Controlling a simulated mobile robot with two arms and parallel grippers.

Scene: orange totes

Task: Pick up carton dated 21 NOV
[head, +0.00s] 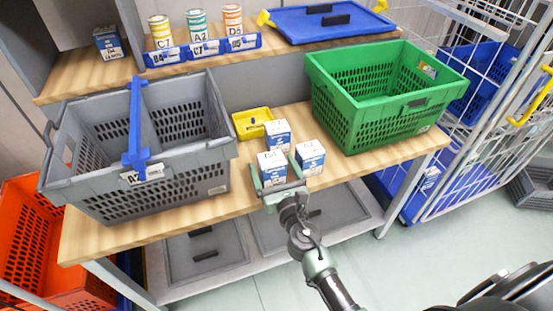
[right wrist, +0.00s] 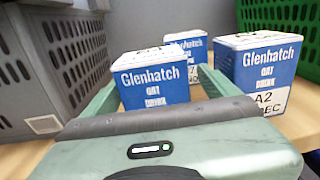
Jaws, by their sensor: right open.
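Three blue-and-white Glenhatch oat drink cartons stand upright on the wooden table: a near-left carton (head: 272,168), a right carton (head: 310,157) and a back carton (head: 278,134). My right gripper (head: 277,182) is open, its green fingers on either side of the near-left carton. In the right wrist view, this carton (right wrist: 155,82) stands between the fingers (right wrist: 160,98), with no clear grip on it. The right carton (right wrist: 264,72) shows a label reading A2 and DEC there. The back carton (right wrist: 188,46) is partly hidden. I cannot read a 21 NOV date. My left gripper is out of view.
A grey divided tote (head: 205,150) stands left of the cartons and a green crate (head: 395,115) right. A small yellow tray (head: 243,127) lies behind. The shelf above holds tins (head: 197,24), another carton (head: 108,42) and a blue lid (head: 325,22).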

